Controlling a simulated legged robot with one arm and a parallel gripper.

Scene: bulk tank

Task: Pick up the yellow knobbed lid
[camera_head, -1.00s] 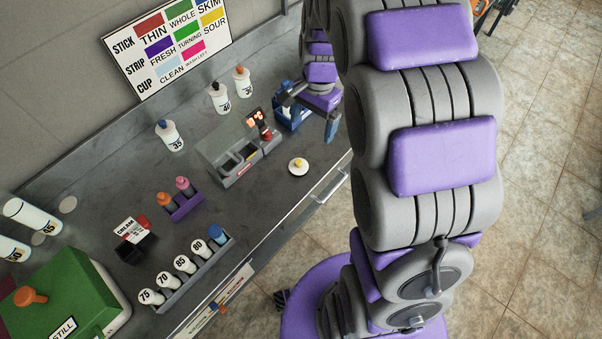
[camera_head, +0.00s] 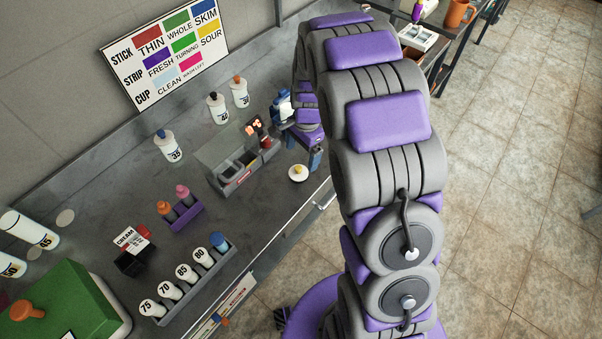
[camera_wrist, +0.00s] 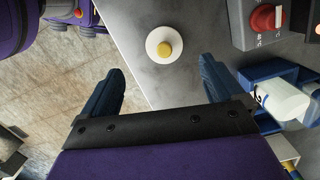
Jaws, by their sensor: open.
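The yellow knobbed lid (camera_head: 298,173) is a small white disc with a yellow knob, lying flat on the grey counter near its front edge. In the wrist view the lid (camera_wrist: 164,46) lies beyond my fingertips, roughly midway between them and apart from both. My gripper (camera_wrist: 160,82) is open and empty, its two dark blue fingers spread wide. In the head view my gripper (camera_head: 312,158) is partly hidden by my arm, just right of the lid.
A grey device with a red knob (camera_wrist: 266,18) and a blue holder with a white bottle (camera_wrist: 285,100) stand right of my fingers.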

